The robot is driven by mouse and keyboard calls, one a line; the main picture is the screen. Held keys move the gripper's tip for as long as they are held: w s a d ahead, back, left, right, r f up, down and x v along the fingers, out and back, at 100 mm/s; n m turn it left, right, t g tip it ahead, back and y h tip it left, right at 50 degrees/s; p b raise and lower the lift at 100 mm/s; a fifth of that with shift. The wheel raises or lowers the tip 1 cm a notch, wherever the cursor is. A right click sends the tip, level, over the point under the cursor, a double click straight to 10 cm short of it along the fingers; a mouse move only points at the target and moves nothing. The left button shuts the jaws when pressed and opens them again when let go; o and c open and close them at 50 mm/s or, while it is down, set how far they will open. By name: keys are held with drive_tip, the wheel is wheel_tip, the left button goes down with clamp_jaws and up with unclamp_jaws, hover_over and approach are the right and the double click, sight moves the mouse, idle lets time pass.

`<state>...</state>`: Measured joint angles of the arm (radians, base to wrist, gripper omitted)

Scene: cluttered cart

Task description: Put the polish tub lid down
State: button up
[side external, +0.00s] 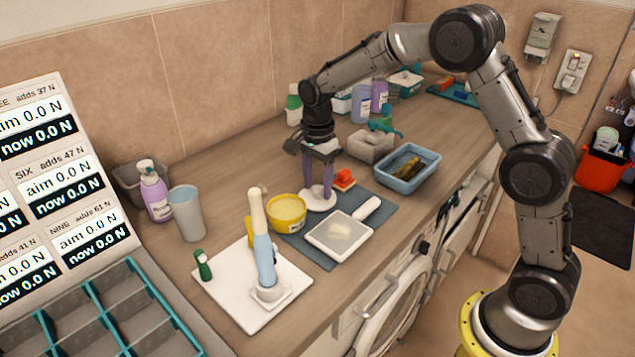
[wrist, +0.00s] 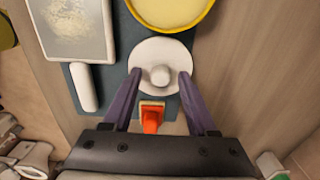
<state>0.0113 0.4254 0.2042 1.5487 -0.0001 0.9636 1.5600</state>
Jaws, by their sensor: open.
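The polish tub lid (side external: 319,205) is a white disc with a round knob. It lies flat on the dark blue-grey mat (side external: 378,220), and it shows in the wrist view (wrist: 160,50) too. My gripper (side external: 318,188) is above the lid, its purple fingers pointing down. In the wrist view my gripper (wrist: 160,78) has its fingers apart, one on each side of the knob, with gaps visible. The yellow polish tub (side external: 286,212) stands uncovered beside the lid, pale polish inside; its rim also shows in the wrist view (wrist: 170,27).
A white-framed tray with a handle (side external: 340,236) lies in front. A white board (side external: 230,285) holds an upright blue-and-white tool (side external: 264,250). A blue bin (side external: 408,170) is to the right, a grey cup (side external: 187,213) to the left.

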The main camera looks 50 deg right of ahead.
sight(317, 187)
drive_tip(key=s+r+n+t, duration=0.1)
drive_tip(key=s+r+n, duration=0.35)
drive_tip(key=r, duration=1.15)
drive_tip(key=s+f+n+t, duration=0.1)
drive_tip(key=s+n, duration=0.5)
drive_tip(key=s, duration=0.6)
drive_tip(key=s+f+n+t, duration=0.1)
drive_tip(key=s+n+t, duration=0.2)
drive_tip(key=s+n, duration=0.4)
drive_tip(key=s, duration=0.6)
drive_tip(key=shift+s+a+f+t, duration=0.2)
drive_tip(key=shift+a+f+t, duration=0.05)
drive_tip(key=shift+f+t, duration=0.1)
